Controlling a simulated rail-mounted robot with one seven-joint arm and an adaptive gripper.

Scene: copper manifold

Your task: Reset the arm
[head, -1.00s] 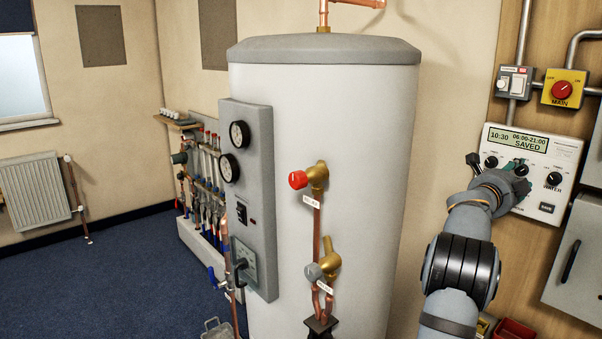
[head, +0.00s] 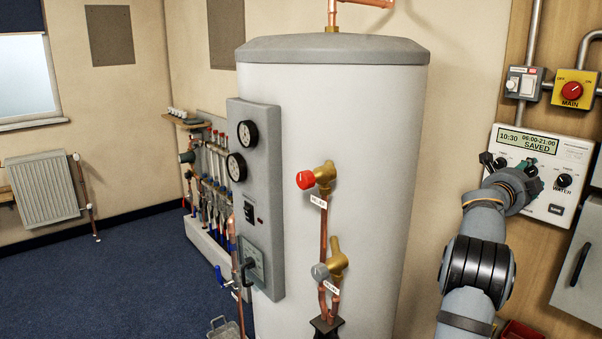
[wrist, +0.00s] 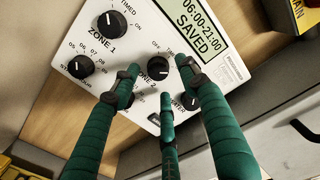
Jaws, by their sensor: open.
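My gripper (wrist: 162,82) has green fingers that are spread open with nothing between them. In the wrist view the fingers reach over the lower part of a white controller (wrist: 165,30), around the small dial labelled ZONE 2 (wrist: 158,68). I cannot tell whether any fingertip touches the panel or a dial. In the head view my gripper (head: 515,175) is in front of the wall-mounted controller (head: 571,154) and hides part of its lower left. The controller's display (head: 528,141) reads 10:30, 06:00-21:00 and SAVED.
A large grey cylinder tank (head: 345,120) with valves and gauges stands left of my arm. A yellow MAIN switch (head: 573,90) and a grey switch box (head: 523,83) are above the controller. A grey cabinet (head: 578,285) is below right. Blue floor (head: 110,280) is open at left.

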